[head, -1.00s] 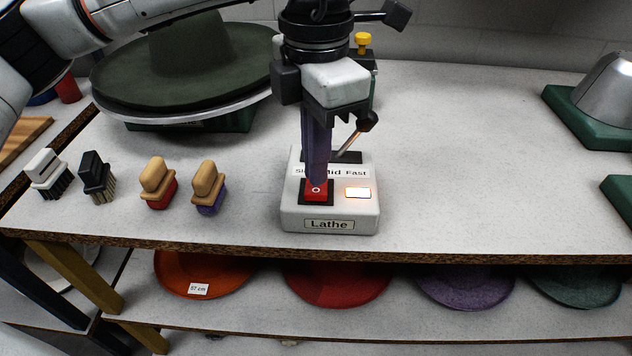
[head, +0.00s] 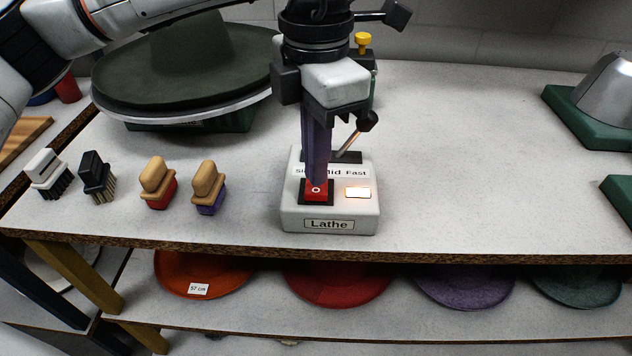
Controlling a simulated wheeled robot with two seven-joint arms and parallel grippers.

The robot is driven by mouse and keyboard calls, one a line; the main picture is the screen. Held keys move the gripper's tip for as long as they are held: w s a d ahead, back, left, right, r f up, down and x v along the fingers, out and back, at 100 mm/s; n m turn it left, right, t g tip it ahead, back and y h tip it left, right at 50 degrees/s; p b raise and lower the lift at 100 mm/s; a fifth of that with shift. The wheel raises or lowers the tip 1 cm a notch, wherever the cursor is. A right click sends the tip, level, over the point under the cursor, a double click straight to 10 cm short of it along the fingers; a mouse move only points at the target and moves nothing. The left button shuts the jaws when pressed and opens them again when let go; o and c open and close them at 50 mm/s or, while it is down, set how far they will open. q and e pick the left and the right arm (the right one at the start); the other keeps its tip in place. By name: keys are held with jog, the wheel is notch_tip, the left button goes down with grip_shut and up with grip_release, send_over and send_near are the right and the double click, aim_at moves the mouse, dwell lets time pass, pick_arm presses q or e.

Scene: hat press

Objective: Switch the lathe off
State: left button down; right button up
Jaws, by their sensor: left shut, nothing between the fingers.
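The lathe control box (head: 330,224) is white, labelled "Lathe", and stands near the front edge of the bench. On its top are a red button (head: 316,191) marked O and a white button (head: 358,193) that glows. Behind them a lever with a black knob (head: 367,121) leans right over the "Slow Mid Fast" scale, whose left part is hidden. My left gripper (head: 317,182) points down, shut and empty, its fingertips at the back of the red button; I cannot tell whether they press it. The dark green hat (head: 180,75) sits on the lathe at the back left. My right gripper is not in view.
Several brushes (head: 157,183) stand in a row left of the box. A metal form on a green base (head: 590,130) is at the right. The bench (head: 470,150) between is clear. Coloured hat blanks (head: 335,284) lie on the shelf below.

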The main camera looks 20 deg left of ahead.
aim_at(316, 190)
pick_arm(q)
jog(key=shift+f+b, duration=0.95)
jog(key=shift+f, duration=0.2)
dwell(0.4)
notch_tip(316, 190, up, 7)
jog(key=p, duration=0.4)
jog(key=shift+p, duration=0.3)
dwell(0.6)
